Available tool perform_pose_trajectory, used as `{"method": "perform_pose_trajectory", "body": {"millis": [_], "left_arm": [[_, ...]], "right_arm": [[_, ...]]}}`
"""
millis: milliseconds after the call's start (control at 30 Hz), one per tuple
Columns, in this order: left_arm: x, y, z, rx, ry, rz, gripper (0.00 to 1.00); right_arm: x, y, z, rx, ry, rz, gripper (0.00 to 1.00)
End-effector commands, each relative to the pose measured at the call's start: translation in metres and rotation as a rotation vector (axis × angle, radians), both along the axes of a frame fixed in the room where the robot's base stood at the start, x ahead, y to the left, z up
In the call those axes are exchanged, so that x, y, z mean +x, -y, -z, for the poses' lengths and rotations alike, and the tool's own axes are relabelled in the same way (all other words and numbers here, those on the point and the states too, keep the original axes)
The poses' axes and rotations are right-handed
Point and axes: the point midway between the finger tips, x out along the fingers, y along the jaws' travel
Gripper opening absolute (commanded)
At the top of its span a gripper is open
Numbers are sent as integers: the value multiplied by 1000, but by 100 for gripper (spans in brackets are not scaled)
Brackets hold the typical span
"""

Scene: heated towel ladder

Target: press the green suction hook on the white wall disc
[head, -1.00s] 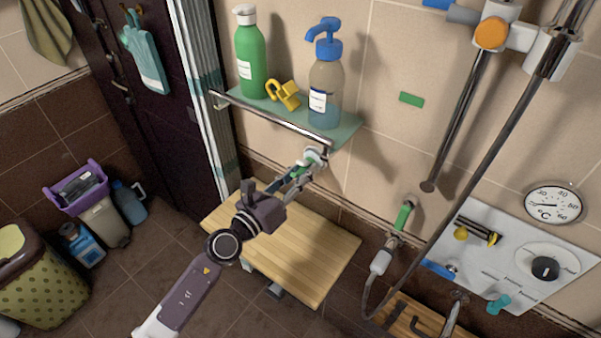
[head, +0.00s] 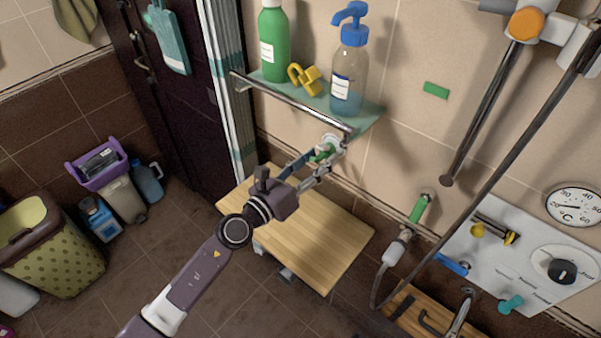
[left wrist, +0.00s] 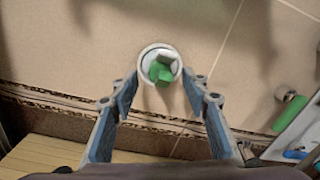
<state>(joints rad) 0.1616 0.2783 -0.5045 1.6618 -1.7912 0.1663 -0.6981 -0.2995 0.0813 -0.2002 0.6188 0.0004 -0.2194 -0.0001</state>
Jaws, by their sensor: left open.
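The green suction hook (left wrist: 161,71) shows in the left wrist view against the white wall disc (left wrist: 146,53), near the top centre. In the head view the green hook (head: 322,154) and the white disc (head: 333,141) are under the glass shelf's right end, partly covered by my fingers. My left gripper (head: 318,165) is open, its fingers spread to either side just short of the hook. In the left wrist view the gripper (left wrist: 161,88) has nothing between its fingers except the hook ahead. I cannot tell whether the fingers touch it. My right gripper is not in view.
The glass shelf (head: 372,116) with its metal rail (head: 290,104) lies just above the hook and holds two bottles and a yellow clip. A wooden bench (head: 320,240) is below. The shower hose (head: 500,165) and a green-handled fitting (head: 418,209) are to the right.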

Motion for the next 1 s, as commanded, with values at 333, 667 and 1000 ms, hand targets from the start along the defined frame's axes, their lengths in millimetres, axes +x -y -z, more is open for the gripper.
{"method": "perform_pose_trajectory", "body": {"millis": [333,667,1000], "left_arm": [[-62,-47,2,3,-5,2,43],[-80,-61,1,1,-1,0,43],[-81,-62,1,0,0,1,43]], "right_arm": [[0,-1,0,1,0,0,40],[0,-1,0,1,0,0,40],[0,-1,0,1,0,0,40]]}}
